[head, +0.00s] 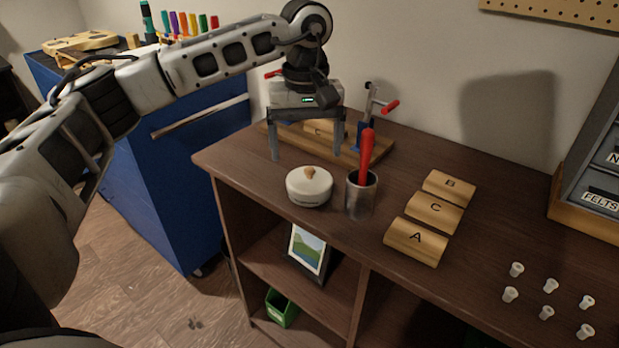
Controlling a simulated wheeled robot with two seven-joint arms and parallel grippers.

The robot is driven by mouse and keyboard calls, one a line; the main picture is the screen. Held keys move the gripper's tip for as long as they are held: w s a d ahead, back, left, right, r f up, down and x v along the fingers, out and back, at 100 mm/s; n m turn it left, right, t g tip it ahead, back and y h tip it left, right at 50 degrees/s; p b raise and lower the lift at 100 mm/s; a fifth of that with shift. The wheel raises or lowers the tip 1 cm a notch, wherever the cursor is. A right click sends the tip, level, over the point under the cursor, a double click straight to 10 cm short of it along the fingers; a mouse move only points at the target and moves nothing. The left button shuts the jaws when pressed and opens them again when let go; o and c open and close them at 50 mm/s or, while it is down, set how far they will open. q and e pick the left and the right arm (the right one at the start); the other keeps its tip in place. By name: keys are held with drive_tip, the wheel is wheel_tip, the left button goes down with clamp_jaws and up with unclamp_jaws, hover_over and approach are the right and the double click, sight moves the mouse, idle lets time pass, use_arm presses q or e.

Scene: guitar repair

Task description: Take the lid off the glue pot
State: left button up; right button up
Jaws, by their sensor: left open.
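The glue pot (309,194) is a low, round, cream-white pot on the brown bench top, near its front left edge. Its lid (310,181) is on it, with a small tan knob (309,172) on top. My left gripper (306,157) is open and empty. Its two fingers point down above and behind the pot, apart from the lid as far as I can tell. My right gripper is not in view.
A metal cup (361,196) holding a red-handled tool (367,150) stands just right of the pot. Behind are a wooden board (378,148) and a blue clamp with red handle (367,128). Wooden blocks A (416,241), C (435,212) and B (449,187) and several white pegs lie right.

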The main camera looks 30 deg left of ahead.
sight(309, 169)
use_arm(q)
drive_tip(key=f, duration=0.5)
drive_tip(key=shift+w+f, duration=0.1)
drive_tip(key=shift+w, duration=0.25)
drive_tip(key=shift+d, duration=0.1)
drive_tip(key=shift+c, duration=0.3)
drive_tip(key=shift+s, duration=0.1)
drive_tip(key=c, duration=1.5)
clamp_jaws()
